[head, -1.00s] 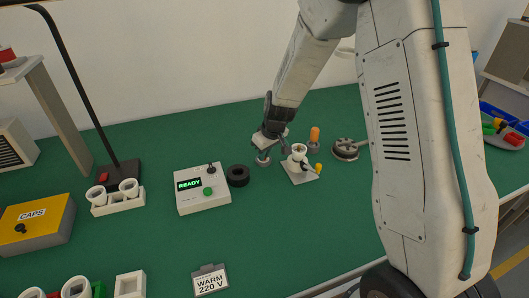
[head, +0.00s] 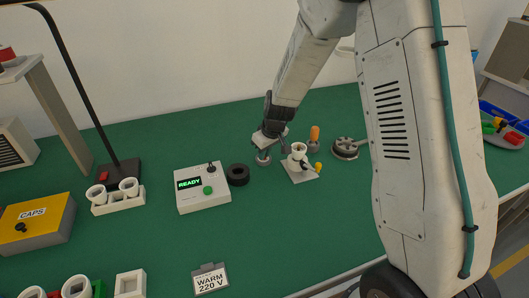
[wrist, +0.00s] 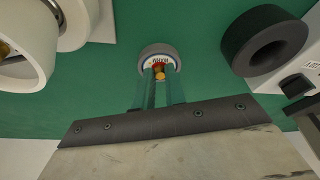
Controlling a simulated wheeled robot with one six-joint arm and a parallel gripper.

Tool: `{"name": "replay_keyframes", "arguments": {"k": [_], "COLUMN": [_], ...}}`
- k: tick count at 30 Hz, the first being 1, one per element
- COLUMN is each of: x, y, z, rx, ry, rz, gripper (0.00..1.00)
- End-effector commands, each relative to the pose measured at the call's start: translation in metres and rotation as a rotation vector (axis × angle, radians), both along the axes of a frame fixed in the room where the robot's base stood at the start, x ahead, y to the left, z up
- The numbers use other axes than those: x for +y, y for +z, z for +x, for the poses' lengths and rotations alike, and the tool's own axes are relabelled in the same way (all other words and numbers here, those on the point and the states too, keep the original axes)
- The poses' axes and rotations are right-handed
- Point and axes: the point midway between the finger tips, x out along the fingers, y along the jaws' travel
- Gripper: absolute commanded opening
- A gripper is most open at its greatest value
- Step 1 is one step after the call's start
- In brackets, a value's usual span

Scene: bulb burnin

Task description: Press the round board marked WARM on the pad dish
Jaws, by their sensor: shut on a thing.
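My gripper (head: 266,148) points down over a small grey round dish (head: 263,160) on the green bench. In the wrist view the fingers are shut on a small round white board (wrist: 159,66) with upside-down lettering, too small to read surely, and red and yellow parts on top. The grey rim of the pad dish (wrist: 145,52) shows around the board. I cannot tell whether the board is fully seated or still slightly above the dish. A card reading WARM 220 V (head: 210,282) lies at the bench's front.
A tester reading READY (head: 203,188) and a black ring (head: 238,175) stand left of the gripper. A white stand with a cup (head: 300,168), an orange-topped tool (head: 314,136) and a metal round fixture (head: 345,149) are close on the right.

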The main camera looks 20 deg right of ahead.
Motion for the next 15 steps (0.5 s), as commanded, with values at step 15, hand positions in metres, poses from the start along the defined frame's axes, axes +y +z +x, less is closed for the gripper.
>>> {"name": "replay_keyframes", "arguments": {"k": [15], "x": [0.0001], "y": [0.0055], "z": [-0.0008], "rx": [0.002], "ry": [0.000], "rz": [0.000], "gripper": [0.00]}}
